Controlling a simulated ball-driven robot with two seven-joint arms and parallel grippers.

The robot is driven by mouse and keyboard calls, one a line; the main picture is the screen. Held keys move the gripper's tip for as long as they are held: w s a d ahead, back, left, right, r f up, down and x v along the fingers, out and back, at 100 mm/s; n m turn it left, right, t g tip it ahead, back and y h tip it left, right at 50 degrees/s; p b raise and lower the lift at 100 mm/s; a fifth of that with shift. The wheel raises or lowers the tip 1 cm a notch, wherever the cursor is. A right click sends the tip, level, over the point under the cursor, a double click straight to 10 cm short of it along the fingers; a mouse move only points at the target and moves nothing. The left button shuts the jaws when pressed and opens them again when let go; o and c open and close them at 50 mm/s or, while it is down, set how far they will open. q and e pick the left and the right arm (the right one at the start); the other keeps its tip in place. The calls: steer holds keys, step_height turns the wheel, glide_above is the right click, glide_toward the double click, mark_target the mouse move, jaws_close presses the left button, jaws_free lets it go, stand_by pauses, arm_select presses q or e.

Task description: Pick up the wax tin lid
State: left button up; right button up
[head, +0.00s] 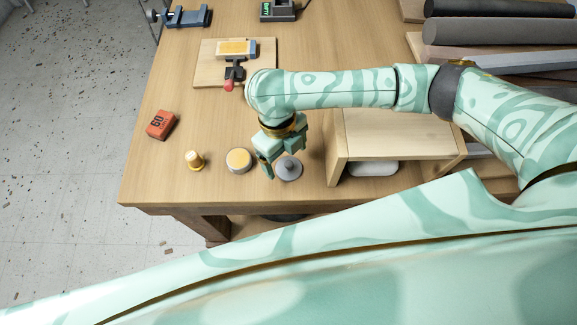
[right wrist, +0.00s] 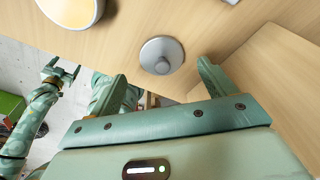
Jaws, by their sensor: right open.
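The wax tin lid (head: 288,169) is a grey disc with a round knob, lying on the workbench near its front edge. In the right wrist view the lid (right wrist: 148,52) lies ahead of my fingers, close to midway between them. My right gripper (head: 279,162) is open and empty, just above and beside the lid, hiding a little of it. The open wax tin (head: 238,160), with yellow wax, sits left of the lid; it shows partly in the right wrist view (right wrist: 72,10). My left gripper (right wrist: 62,72) appears only in the right wrist view, away from the bench, fingers apart and empty.
A wooden box-like stand (head: 395,135) is close on the right of the lid. A small yellow-and-cream object (head: 195,160) and a red block marked 60 (head: 161,125) lie left. A wooden board (head: 205,75) with tools is behind. Bare bench (head: 185,105) lies between.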

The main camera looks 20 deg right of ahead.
mark_target(288, 162)
steer(key=f, duration=0.3)
steer(key=shift+s+d+f+b, duration=0.1)
steer(key=shift+d+f+b, duration=0.2)
steer(key=shift+b, duration=0.1)
steer(key=shift+r, duration=0.1)
steer(key=c, duration=1.1)
steer(key=shift+o, duration=0.2)
